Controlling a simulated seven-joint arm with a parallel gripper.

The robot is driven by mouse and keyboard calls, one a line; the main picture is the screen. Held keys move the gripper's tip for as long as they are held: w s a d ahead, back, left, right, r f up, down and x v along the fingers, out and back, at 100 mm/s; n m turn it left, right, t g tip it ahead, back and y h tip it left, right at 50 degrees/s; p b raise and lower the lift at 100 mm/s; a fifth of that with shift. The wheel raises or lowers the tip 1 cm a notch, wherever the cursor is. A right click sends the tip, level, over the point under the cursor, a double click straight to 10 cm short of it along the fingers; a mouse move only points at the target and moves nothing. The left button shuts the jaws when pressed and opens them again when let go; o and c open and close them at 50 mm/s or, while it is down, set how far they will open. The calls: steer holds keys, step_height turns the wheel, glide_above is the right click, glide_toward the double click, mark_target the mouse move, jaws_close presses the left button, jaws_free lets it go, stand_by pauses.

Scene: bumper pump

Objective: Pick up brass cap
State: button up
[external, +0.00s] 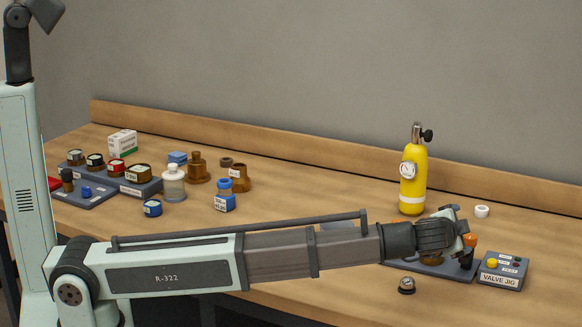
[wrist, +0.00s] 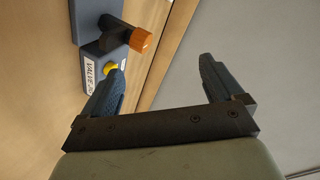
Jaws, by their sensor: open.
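I cannot tell for sure which one is the brass cap. My gripper (external: 462,238) is at the right, over the valve jig (external: 500,271) area and far from these pieces. In the wrist view my gripper (wrist: 161,66) is open with nothing between its fingers. No brass piece shows there clearly.
A yellow cylinder (external: 413,178) with a gauge stands behind my gripper. A small gauge (external: 407,285) and a white ring (external: 482,211) lie nearby. The middle of the bench is fairly clear.

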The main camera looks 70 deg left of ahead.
steer(key=s+a+r+n+g+y, duration=0.2)
steer(key=a+r+n, duration=0.1)
steer(key=a, duration=1.1)
steer(key=s+a+r+n+g+y, duration=0.1)
steer(key=s+a+r+n+g, duration=0.2)
steer(key=a, duration=1)
steer(key=s+a+f+n+g+h, duration=0.1)
steer(key=s+a+n+g, duration=0.15)
steer(key=a, duration=0.85)
steer(key=s+a+f+n+g, duration=0.1)
steer(key=s+a+n+g, duration=0.2)
steer(key=a, duration=0.8)
steer(key=n+h, duration=1.1)
steer(key=n, duration=0.1)
glide_above(196, 163)
steer(key=w+a, duration=0.1)
steer(key=a, duration=0.1)
steer(key=shift+s+f, duration=0.1)
steer(key=shift+f, duration=0.45)
step_height(196, 163, down, 8)
steer(key=shift+r, duration=0.1)
steer(key=shift+s+f, duration=0.2)
steer(key=shift+f, duration=2.45)
